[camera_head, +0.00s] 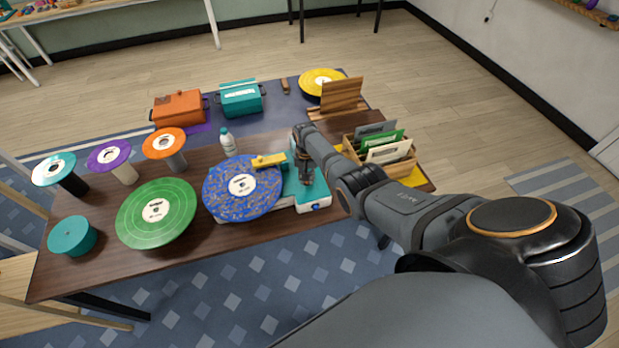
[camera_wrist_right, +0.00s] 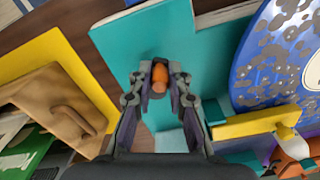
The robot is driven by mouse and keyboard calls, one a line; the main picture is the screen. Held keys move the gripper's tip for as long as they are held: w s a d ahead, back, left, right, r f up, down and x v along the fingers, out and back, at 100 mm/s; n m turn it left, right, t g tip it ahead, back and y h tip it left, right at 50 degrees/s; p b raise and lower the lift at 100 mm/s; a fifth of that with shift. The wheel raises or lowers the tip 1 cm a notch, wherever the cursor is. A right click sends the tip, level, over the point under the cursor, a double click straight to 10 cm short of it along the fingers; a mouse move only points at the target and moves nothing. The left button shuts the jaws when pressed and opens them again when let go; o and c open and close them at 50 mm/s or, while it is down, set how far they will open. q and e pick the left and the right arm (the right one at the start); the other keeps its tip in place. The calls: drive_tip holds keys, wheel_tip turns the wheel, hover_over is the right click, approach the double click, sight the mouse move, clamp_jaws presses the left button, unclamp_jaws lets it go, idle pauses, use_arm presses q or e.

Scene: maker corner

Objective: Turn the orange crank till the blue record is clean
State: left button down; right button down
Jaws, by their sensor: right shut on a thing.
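The blue record (camera_head: 228,203) lies flat on a teal and white machine (camera_head: 314,200) on the dark wooden table. Grey-brown specks of dirt cover much of its blue surface, and they also show in the right wrist view (camera_wrist_right: 276,62). A yellow arm (camera_head: 268,160) reaches over the record's edge. My right gripper (camera_head: 305,178) is over the machine's teal top, right of the record. In the right wrist view its fingers are closed around the orange crank's knob (camera_wrist_right: 159,77). The rest of the crank is hidden. My left gripper is out of view.
A green record (camera_head: 175,198) and a teal round thing (camera_head: 72,237) are at the left. Several records on stands and a bottle (camera_head: 228,145) are behind. A wooden crate (camera_head: 408,165) with sleeves stands close right of my arm. Orange (camera_head: 179,109) and teal boxes (camera_head: 240,101) are farther back.

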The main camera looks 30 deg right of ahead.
drive_tip(key=m, duration=0.2)
drive_tip(key=shift+w+a+m+b, duration=0.3)
drive_tip(key=shift+w+a+m, duration=0.05)
drive_tip(key=shift+w+m, duration=0.05)
drive_tip(key=shift+w+a+m+b, duration=0.1)
drive_tip(key=shift+w+m+b, duration=0.15)
drive_tip(key=shift+m, duration=0.55)
drive_tip(key=shift+w+a+m+b, duration=0.1)
drive_tip(key=shift+w+m+b, duration=0.15)
drive_tip(key=shift+m, duration=0.55)
drive_tip(key=c, duration=1.3)
unclamp_jaws()
drive_tip(key=shift+r, duration=0.15)
wheel_tip(320, 180, up, 12)
drive_tip(key=shift+f, duration=0.15)
